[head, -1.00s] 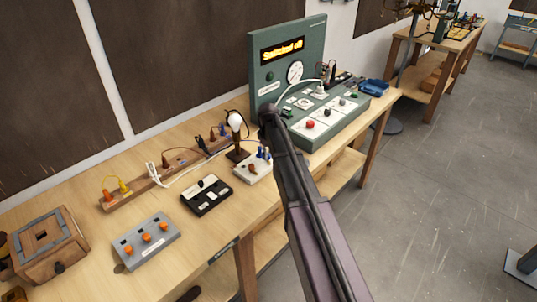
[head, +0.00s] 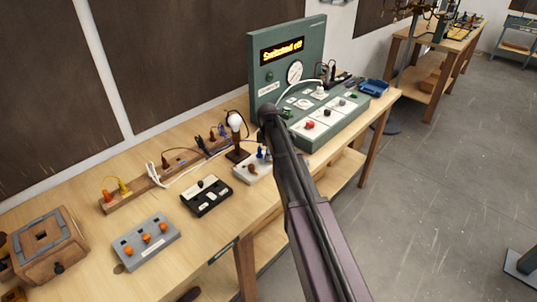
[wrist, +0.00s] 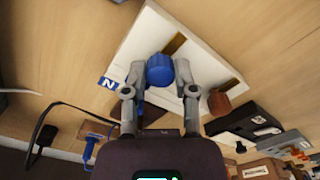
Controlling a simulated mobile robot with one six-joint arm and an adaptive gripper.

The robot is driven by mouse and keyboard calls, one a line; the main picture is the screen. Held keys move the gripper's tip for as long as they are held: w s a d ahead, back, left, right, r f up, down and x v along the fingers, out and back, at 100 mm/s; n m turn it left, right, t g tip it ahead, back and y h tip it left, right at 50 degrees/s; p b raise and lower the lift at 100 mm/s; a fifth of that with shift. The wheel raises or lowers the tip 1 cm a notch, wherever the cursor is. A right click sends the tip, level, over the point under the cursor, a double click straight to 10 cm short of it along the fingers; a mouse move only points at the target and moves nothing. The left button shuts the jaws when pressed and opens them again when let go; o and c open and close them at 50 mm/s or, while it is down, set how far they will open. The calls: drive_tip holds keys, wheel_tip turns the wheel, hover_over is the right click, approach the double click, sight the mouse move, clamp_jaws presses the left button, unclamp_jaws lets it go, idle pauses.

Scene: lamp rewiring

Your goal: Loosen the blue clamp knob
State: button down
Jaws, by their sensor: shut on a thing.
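The blue clamp knob (wrist: 160,70) sits on a pale terminal block (wrist: 205,50) in the wrist view, by a blue N label (wrist: 107,82). My gripper (wrist: 161,73) has one finger on each side of the knob and is shut on it. A brown knob (wrist: 218,102) stands to the right on the same block. In the head view the blue knob (head: 261,152) shows on the pale block (head: 252,170), beside the lamp. My arm hides part of that area, and my fingers are hard to make out there.
A black switch box (head: 207,196) and a grey box with orange knobs (head: 146,241) stand to the left. A bulb (head: 235,121) on a stand is close behind the block. A green control panel (head: 325,125) stands to the right. Bare tabletop lies in front.

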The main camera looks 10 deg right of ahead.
drive_tip(key=shift+w, duration=0.2)
drive_tip(key=shift+c, duration=2)
unclamp_jaws()
drive_tip(key=shift+s, duration=0.1)
drive_tip(key=shift+m, duration=0.4)
